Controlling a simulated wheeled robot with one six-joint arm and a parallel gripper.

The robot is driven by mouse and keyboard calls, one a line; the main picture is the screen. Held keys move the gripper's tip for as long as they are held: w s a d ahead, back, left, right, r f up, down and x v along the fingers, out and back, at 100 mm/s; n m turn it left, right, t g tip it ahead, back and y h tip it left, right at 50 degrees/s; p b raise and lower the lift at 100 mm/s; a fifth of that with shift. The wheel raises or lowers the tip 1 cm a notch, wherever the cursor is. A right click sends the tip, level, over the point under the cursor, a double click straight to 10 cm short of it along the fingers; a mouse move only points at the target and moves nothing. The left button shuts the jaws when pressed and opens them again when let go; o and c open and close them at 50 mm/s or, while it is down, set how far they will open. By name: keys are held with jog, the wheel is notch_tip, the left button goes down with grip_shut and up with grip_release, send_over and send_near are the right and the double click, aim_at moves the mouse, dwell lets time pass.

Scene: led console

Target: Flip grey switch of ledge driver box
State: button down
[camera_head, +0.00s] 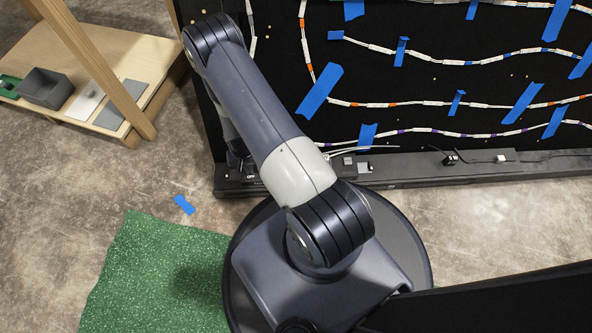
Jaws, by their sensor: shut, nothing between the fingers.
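The black ledge (420,166) runs along the foot of the black panel. A small dark box with a light grey part on top (348,163) sits on the ledge just right of my arm. I cannot tell whether this is the driver box or whether the grey part is its switch. My gripper (238,166) points down at the left end of the ledge, partly behind my arm, and is shut and empty. Small dark parts lie close beside it on the ledge. I cannot tell whether the fingertips touch anything there.
The black panel (430,75) carries LED strips and blue tape. A wooden shelf (150,90) with a grey bin (45,88) stands at the left. A green mat (150,275) and a blue tape scrap (184,205) lie on the floor. Cables run along the ledge at right.

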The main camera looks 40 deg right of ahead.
jog(key=shift+w+d, duration=0.2)
jog(key=shift+w, duration=0.05)
jog(key=shift+r, duration=0.1)
notch_tip(320, 180, up, 7)
jog(key=p, duration=0.4)
jog(key=shift+s+a, duration=0.25)
jog(key=shift+s, duration=0.15)
jog(key=shift+f, duration=0.2)
jog(key=f+b, duration=0.1)
jog(key=f, duration=0.1)
jog(key=f+b, duration=0.3)
jog(key=f, duration=0.2)
jog(key=shift+w+d, duration=0.25)
jog(key=shift+w, duration=0.1)
jog(key=shift+s+a+r, duration=0.1)
jog(key=shift+r, duration=0.1)
